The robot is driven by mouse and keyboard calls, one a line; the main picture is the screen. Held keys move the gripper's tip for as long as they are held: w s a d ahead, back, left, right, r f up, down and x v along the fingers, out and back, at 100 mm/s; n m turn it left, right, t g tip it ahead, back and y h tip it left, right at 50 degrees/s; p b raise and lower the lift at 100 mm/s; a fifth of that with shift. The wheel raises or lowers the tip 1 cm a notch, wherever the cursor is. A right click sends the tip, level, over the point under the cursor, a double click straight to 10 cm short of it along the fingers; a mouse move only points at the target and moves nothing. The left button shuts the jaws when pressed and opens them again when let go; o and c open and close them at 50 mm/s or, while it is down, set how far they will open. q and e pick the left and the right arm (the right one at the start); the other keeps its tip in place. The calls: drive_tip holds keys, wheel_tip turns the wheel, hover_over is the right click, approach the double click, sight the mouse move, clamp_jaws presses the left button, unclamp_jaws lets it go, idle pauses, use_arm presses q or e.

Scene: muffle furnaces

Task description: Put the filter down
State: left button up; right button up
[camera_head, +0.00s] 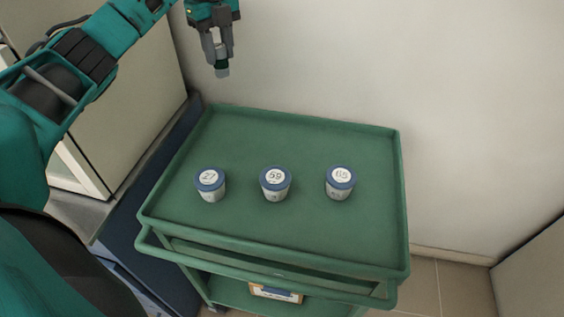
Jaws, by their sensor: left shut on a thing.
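My left gripper (219,52) points down at the top of the picture, above the far left edge of the green cart. It is shut on the filter (222,70), a small piece of which only a dark and grey end shows between and below the fingers. The filter is held in the air, apart from the cart's top tray (300,135). My right gripper is not in view.
Three white jars with blue lids stand upright in a row on the tray: "27" (210,184), "59" (275,184) and one that seems to read "65" (340,183). The tray's back strip and right side are bare. A raised rim surrounds it. A wall (460,120) stands behind.

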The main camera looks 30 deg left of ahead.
use_arm(q)
drive_tip(key=shift+w+a, duration=0.1)
drive_tip(key=shift+w, duration=0.05)
drive_tip(key=shift+f, duration=0.4)
drive_tip(key=b, duration=0.2)
hover_over(233, 138)
wheel_tip(233, 138, down, 19)
drive_tip(key=shift+f, duration=0.1)
drive_tip(key=o, duration=1)
drive_tip(key=shift+o, duration=0.2)
